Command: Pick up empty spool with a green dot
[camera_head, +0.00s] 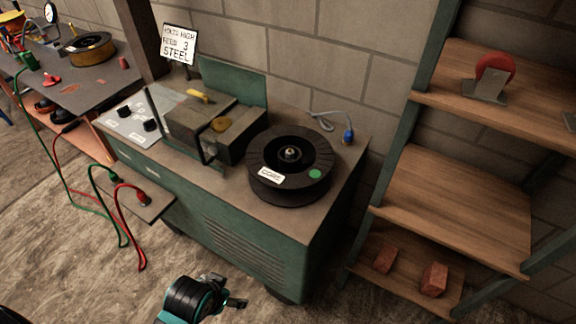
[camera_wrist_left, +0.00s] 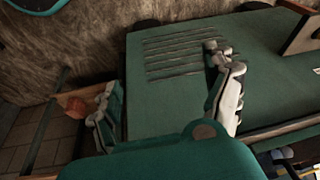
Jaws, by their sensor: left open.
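The black spool (camera_head: 283,178) lies flat on top of the green machine cabinet (camera_head: 232,232), near its right end. It has a bare hub, a white label and a green dot (camera_head: 315,174) on its front right rim. My left gripper (camera_head: 238,302) is low in front of the cabinet, below and apart from the spool. In the left wrist view its fingers (camera_wrist_left: 165,100) are spread and empty, facing the vented cabinet side (camera_wrist_left: 185,55). The spool cannot be made out in the left wrist view. My right gripper is not in view.
A machine block (camera_head: 200,125) and a sign (camera_head: 179,44) stand left of and behind the spool. A blue-ended cable (camera_head: 347,135) lies behind it. A wooden shelf (camera_head: 455,200) stands right. Another table (camera_head: 75,85) with a wound spool (camera_head: 88,48) is at the far left.

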